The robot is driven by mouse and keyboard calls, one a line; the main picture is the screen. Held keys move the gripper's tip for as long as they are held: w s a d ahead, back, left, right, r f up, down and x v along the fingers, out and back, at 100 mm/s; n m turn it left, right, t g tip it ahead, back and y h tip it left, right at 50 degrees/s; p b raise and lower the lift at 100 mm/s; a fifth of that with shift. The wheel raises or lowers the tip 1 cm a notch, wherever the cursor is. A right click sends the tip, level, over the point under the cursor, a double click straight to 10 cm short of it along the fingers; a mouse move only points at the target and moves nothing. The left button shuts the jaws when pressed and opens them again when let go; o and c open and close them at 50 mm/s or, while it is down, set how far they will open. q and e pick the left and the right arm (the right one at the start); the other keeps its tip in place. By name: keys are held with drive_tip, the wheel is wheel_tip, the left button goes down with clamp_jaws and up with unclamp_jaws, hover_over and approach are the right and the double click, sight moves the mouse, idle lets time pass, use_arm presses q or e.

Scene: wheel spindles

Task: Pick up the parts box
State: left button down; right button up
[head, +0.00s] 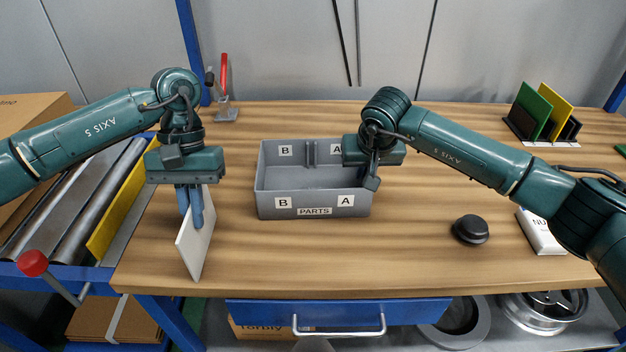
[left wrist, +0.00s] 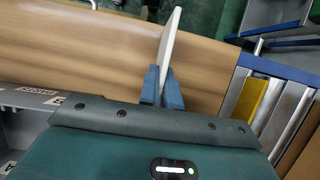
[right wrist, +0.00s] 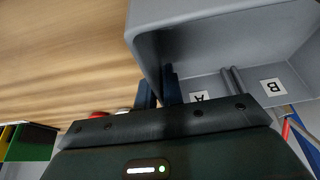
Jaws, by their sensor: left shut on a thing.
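The grey parts box (head: 265,198) sits upright on the table, with "PARTS", "B" and "A" labels. It looks empty where I can see inside. My right gripper (head: 368,178) is at the box's right wall. In the right wrist view its fingers (right wrist: 160,92) are close together, one outside and one inside the box (right wrist: 215,45), with the wall between. I cannot tell whether they press on it. My left gripper (head: 190,215), left of the box, is shut on a thin white panel (head: 197,247), which stands on edge; the panel also shows in the left wrist view (left wrist: 169,42).
A round black part (head: 470,229) and a white packet (head: 541,235) lie on the right. A rack with green and yellow plates (head: 540,112) stands at the back right. A roller conveyor (head: 75,205) borders the table's left. Clear wood lies in front of the box.

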use_arm(q)
drive_tip(key=shift+s+f, duration=0.15)
drive_tip(key=shift+f, duration=0.15)
use_arm(e)
clamp_jaws()
use_arm(q)
drive_tip(key=shift+r, duration=0.1)
